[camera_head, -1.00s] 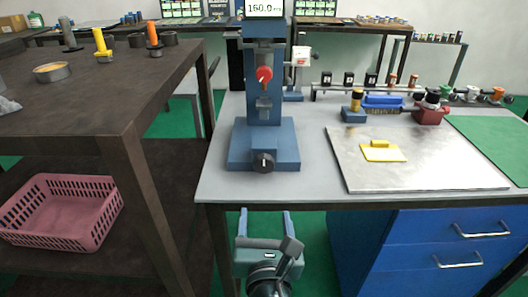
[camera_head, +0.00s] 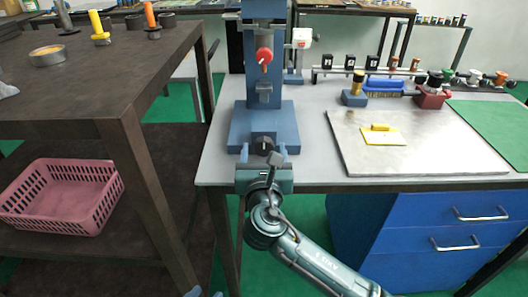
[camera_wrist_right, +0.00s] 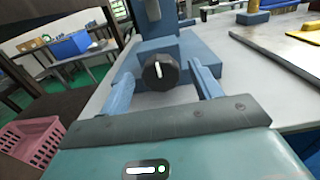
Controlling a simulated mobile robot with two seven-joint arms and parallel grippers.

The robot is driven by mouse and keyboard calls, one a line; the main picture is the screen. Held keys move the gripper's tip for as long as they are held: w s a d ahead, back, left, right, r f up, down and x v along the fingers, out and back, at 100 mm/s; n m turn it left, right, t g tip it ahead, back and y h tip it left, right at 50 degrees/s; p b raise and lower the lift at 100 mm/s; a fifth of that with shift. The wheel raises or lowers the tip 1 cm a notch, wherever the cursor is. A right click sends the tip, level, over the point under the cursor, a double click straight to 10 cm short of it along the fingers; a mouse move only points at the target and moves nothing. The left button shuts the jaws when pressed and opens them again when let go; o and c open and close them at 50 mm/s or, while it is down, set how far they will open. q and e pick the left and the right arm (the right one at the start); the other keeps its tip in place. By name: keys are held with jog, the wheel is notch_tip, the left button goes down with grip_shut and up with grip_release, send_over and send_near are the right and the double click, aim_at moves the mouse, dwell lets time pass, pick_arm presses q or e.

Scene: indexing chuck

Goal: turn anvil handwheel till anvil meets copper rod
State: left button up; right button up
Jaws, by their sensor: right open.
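The blue press-like device (camera_head: 262,120) stands at the table's left front. A black knob with a white mark (camera_head: 264,146), which looks like the anvil handwheel, is low on its front; it also shows in the right wrist view (camera_wrist_right: 160,72). My right gripper (camera_head: 263,153) is open in front of it, fingers left and right of the knob with gaps in the right wrist view. A red knob (camera_head: 264,56) sits higher on the column, above a grey block (camera_head: 264,92). Only tips of my left gripper (camera_head: 206,294) show at the bottom edge.
A metal plate (camera_head: 440,155) with a yellow piece (camera_head: 383,135) lies on the right of the table. A brown bench (camera_head: 90,85) and pink basket (camera_head: 62,195) are at left. Blue drawers (camera_head: 460,225) are below the table.

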jog(key=shift+w, duration=0.2)
jog(key=c, duration=1)
jog(key=shift+o, duration=0.2)
jog(key=shift+m, duration=0.3)
jog(key=shift+m+p, duration=0.3)
jog(key=shift+m, duration=1.6)
jog(key=shift+d+m, duration=0.15)
jog(key=shift+m, duration=1.05)
